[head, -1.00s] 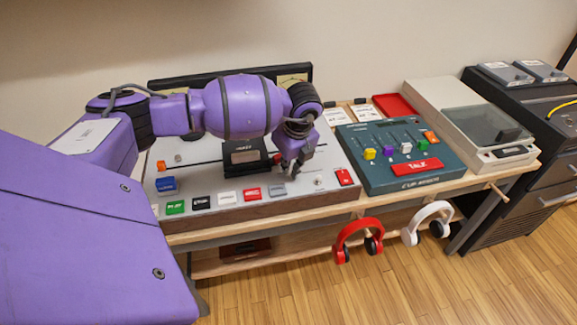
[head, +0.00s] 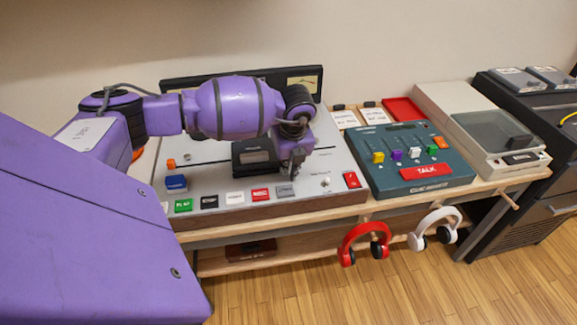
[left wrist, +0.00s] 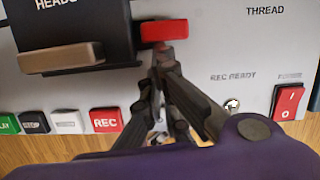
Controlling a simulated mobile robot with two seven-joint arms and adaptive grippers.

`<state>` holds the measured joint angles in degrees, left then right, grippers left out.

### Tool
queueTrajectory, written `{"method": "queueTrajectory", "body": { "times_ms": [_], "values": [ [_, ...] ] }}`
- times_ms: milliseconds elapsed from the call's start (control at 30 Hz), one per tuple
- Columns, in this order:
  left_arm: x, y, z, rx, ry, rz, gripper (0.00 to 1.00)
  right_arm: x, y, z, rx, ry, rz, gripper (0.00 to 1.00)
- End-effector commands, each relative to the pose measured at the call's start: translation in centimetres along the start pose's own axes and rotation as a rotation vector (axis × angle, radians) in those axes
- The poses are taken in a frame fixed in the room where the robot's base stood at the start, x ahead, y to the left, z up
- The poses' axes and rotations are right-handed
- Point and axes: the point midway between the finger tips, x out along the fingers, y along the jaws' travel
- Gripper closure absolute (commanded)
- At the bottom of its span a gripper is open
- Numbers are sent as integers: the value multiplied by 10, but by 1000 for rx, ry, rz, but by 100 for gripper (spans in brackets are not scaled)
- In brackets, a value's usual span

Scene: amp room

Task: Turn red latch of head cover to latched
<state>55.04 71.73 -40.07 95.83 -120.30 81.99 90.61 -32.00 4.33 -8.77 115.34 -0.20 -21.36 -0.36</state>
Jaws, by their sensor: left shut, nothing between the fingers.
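The head cover (head: 250,154) is a black box on the grey tape machine's top. In the left wrist view the cover (left wrist: 66,15), lettered "HEADS", fills the upper left. The red latch (left wrist: 164,30) lies crosswise at the cover's right edge, its bar pointing right. My left gripper (head: 292,172) points down at the cover's right side and largely hides the latch in the head view. In the left wrist view the gripper (left wrist: 162,57) is shut and empty, its tips just below the latch; I cannot tell if they touch. My right gripper is not in view.
Coloured buttons line the machine's front, including the red REC button (left wrist: 105,120). A small toggle (left wrist: 232,104) and a red power switch (left wrist: 290,101) sit to the right. A teal console (head: 415,165) stands right of the machine. Red headphones (head: 362,240) hang below the front edge.

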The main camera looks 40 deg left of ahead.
Motion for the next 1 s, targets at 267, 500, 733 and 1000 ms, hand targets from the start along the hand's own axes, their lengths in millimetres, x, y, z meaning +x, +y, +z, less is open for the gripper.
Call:
{"method": "queueTrajectory", "body": {
  "times_ms": [267, 500, 733, 1000],
  "values": [
    [-3, -11, 7, -8, -16, -4, 100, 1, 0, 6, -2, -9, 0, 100],
    [-28, -12, 7, -6, -18, -8, 100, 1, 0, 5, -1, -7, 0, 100],
    [-76, -11, 2, -3, -11, -6, 100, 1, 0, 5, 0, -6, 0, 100],
    [-115, -9, 0, -3, -5, -1, 100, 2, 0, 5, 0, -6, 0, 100]
  ]
}}
